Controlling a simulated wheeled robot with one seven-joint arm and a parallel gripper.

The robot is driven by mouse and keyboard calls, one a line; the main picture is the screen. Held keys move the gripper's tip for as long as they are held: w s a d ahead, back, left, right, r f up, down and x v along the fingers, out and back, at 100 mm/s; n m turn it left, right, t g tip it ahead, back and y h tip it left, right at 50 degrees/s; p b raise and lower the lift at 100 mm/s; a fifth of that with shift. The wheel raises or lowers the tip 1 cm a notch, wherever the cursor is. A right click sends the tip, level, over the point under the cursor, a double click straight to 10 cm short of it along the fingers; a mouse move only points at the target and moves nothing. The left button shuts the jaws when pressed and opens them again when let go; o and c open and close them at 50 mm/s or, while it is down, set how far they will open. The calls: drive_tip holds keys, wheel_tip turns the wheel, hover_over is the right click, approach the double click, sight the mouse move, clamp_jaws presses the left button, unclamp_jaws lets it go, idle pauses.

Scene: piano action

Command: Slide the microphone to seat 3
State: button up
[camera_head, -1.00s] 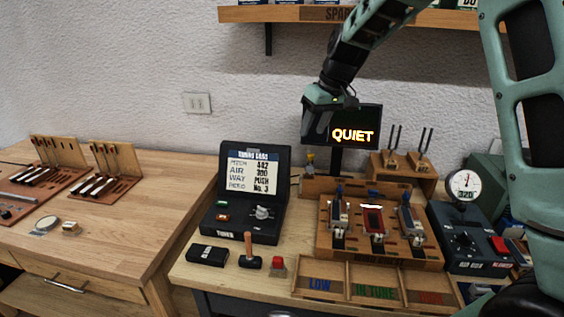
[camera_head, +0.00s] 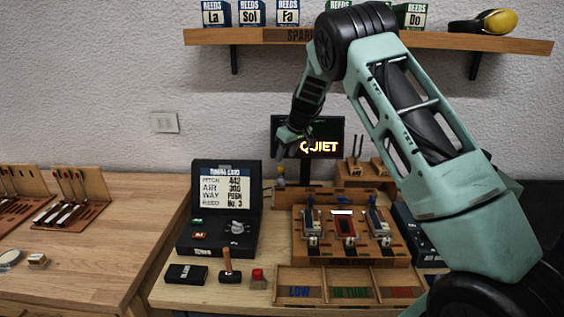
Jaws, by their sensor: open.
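A small microphone-like piece (camera_head: 281,176) with a yellowish part stands at the left end of a wooden rail (camera_head: 335,194) behind the reed block; it is small and I cannot make out its details. The wooden block (camera_head: 330,247) holds three seats side by side: left (camera_head: 312,225), middle (camera_head: 345,226) and right (camera_head: 379,224). No seat numbers are readable.
The "QUIET" display (camera_head: 318,136) stands close behind my gripper. An open black tuner case (camera_head: 222,207) is to the left. My arm hides part of the right side.

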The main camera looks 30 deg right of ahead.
sight(281, 167)
drive_tip(key=p+x, duration=0.1)
drive_tip(key=x, duration=0.4)
drive_tip(key=shift+w+f, duration=0.1)
drive_tip(key=shift+f, duration=0.3)
drive_tip(key=shift+c, duration=0.3)
clamp_jaws()
